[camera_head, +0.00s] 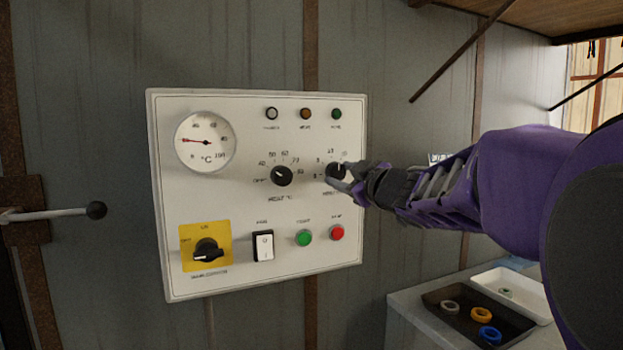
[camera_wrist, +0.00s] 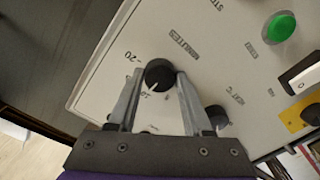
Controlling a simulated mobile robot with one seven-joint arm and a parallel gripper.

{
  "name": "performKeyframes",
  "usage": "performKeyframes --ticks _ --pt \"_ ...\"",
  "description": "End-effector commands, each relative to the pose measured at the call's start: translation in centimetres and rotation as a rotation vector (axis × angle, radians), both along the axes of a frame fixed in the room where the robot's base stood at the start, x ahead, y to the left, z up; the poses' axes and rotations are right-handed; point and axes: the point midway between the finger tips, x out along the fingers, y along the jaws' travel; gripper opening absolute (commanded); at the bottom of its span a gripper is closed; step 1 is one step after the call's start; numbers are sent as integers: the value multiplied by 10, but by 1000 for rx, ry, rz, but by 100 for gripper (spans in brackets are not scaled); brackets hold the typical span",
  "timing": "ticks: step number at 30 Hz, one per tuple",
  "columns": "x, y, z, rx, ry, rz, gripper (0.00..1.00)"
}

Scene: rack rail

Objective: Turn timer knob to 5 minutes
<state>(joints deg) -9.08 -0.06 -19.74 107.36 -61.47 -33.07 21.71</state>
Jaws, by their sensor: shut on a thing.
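The timer knob (camera_wrist: 159,73) is a round black knob with a white pointer line, beside the word MINUTES on the white panel. In the wrist view its pointer faces down and slightly left, toward a partly hidden mark; a 20 mark shows to its upper left. The knob also shows in the head view (camera_head: 335,171), partly covered by my gripper (camera_head: 346,178). In the wrist view my gripper (camera_wrist: 159,78) has one finger on each side of the knob, closed on it. The exact pointer reading is too small to tell.
The temperature knob (camera_head: 281,176) is just left of the timer knob. A gauge (camera_head: 206,141), yellow-backed rotary switch (camera_head: 207,250), white rocker switch (camera_head: 263,246), green button (camera_head: 304,237) and red button (camera_head: 337,232) share the panel. A dark tray (camera_head: 462,329) with rings lies lower right.

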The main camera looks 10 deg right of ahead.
Motion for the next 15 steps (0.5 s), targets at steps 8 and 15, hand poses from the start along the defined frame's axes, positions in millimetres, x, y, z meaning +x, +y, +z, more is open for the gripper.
performKeyframes --ticks 8,15 --pt "0 -1 -1 -250 -83 -1 0" --pt "0 -1 0 -467 -154 -2 0"
